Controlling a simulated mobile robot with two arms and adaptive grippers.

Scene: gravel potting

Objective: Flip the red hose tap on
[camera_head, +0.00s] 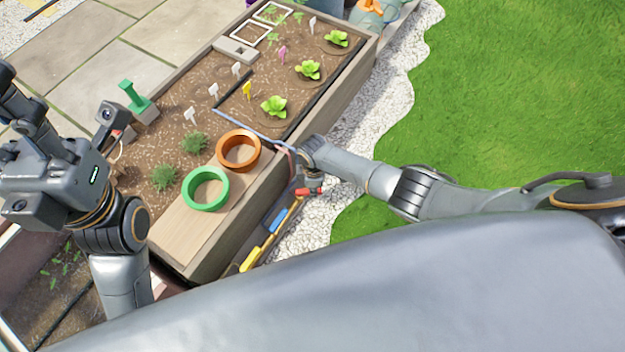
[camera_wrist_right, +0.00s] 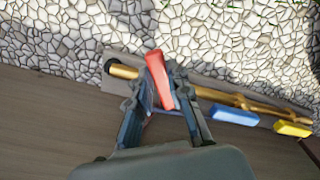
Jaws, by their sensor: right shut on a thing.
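The red hose tap (camera_wrist_right: 157,70) is a red lever on a brass pipe (camera_wrist_right: 125,71). It stands at an angle across the pipe in the right wrist view. In the head view the red tap (camera_head: 309,191) shows at the planter's side, next to the gravel. My right gripper (camera_wrist_right: 162,90) is shut on the red lever, with one finger on each side of it. In the head view the right gripper's fingers are largely hidden by the wrist. My left gripper (camera_head: 115,140) is raised at the left, and its fingers are not clear.
A blue lever (camera_wrist_right: 235,115) and a yellow lever (camera_wrist_right: 292,129) sit along the same pipe. The wooden planter (camera_head: 215,255) carries a green ring pot (camera_head: 188,189) and an orange ring pot (camera_head: 225,160). White gravel (camera_head: 385,110) and grass (camera_head: 500,100) lie to the right.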

